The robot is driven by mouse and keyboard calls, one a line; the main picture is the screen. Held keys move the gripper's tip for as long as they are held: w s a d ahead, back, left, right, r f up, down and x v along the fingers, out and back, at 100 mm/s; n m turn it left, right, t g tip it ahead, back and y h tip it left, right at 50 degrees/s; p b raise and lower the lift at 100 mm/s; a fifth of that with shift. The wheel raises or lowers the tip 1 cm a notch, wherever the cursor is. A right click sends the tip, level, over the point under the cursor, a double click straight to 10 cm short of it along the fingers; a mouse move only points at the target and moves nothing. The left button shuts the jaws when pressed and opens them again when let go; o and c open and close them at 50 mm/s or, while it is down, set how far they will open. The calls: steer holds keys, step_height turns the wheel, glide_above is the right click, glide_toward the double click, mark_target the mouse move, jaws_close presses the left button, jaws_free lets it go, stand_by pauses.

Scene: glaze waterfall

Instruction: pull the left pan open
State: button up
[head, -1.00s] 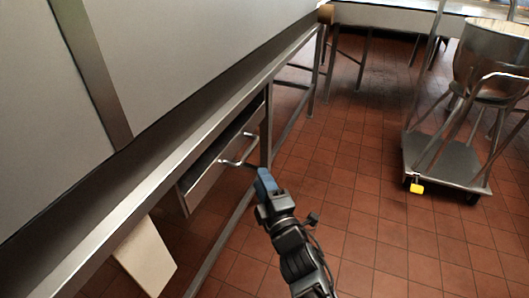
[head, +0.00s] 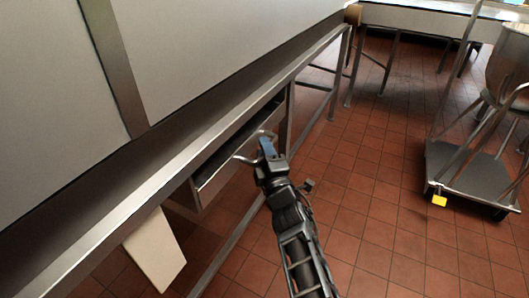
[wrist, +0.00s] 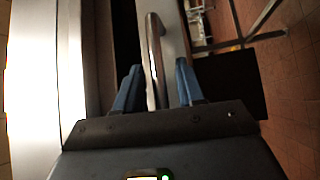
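The pan (head: 217,178) is a drawer-like metal tray under the long counter, with a pale front. Its dark inside shows above the front, so it stands partly open. A bent metal bar handle (head: 244,159) sticks out from the front. My gripper (head: 266,149) is at this handle. In the wrist view my gripper (wrist: 158,88) has its two blue fingers apart, with the handle bar (wrist: 154,55) running between them. Gaps show on both sides of the bar. The fingers hide part of the handle in the head view.
The counter edge (head: 210,140) runs above the pan, with metal legs and a low rail below. A pale board (head: 155,250) hangs at lower left. A wheeled cart (head: 470,178) with a large metal vessel stands right. Tiled floor (head: 370,235) between is clear.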

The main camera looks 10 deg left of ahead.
steer(key=shift+c, duration=0.3)
jaws_close()
stand_by(0.3)
